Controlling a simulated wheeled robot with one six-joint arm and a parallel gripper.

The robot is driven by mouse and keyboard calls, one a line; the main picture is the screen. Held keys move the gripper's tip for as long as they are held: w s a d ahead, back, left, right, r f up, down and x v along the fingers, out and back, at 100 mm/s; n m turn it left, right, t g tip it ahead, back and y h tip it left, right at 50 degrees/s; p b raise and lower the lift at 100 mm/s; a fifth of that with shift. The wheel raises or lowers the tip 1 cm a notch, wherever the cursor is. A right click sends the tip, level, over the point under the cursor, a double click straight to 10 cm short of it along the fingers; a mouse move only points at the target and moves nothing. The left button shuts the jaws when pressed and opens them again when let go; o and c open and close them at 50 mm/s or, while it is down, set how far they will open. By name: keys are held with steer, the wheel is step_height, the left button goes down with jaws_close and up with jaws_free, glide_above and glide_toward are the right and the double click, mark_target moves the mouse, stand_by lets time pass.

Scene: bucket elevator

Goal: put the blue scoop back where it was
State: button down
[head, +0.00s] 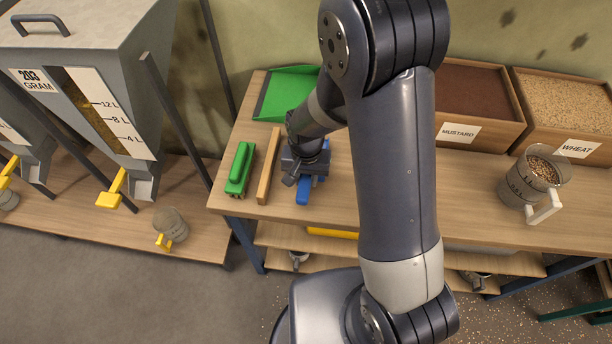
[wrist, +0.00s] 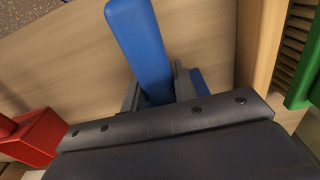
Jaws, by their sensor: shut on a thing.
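The blue scoop (head: 303,192) is at the left part of the wooden table, mostly hidden under my gripper and arm. Its blue handle end points toward the table's front edge. My gripper (head: 306,165) is shut on the scoop. In the wrist view the blue handle (wrist: 140,42) passes between the two fingers of my gripper (wrist: 156,92), and a bit of blue shows beyond the right finger. The scoop is low over the table top or on it; I cannot tell which.
A wooden strip (head: 268,166), a green brush (head: 240,168) and a green dustpan (head: 284,92) lie left of and behind my gripper. Something red (wrist: 32,138) is close by in the wrist view. Mustard (head: 480,143) and wheat (head: 566,142) crates and a grain-filled jug (head: 533,185) stand right.

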steer(key=shift+f, duration=0.2)
steer(key=c, duration=1.1)
jaws_free()
steer(key=shift+r, duration=0.1)
step_height(320, 180, up, 12)
steer(key=shift+s+r, duration=0.1)
steer(key=shift+r, duration=0.05)
step_height(320, 180, down, 12)
steer(key=shift+f, duration=0.1)
steer(key=shift+r, duration=1.15)
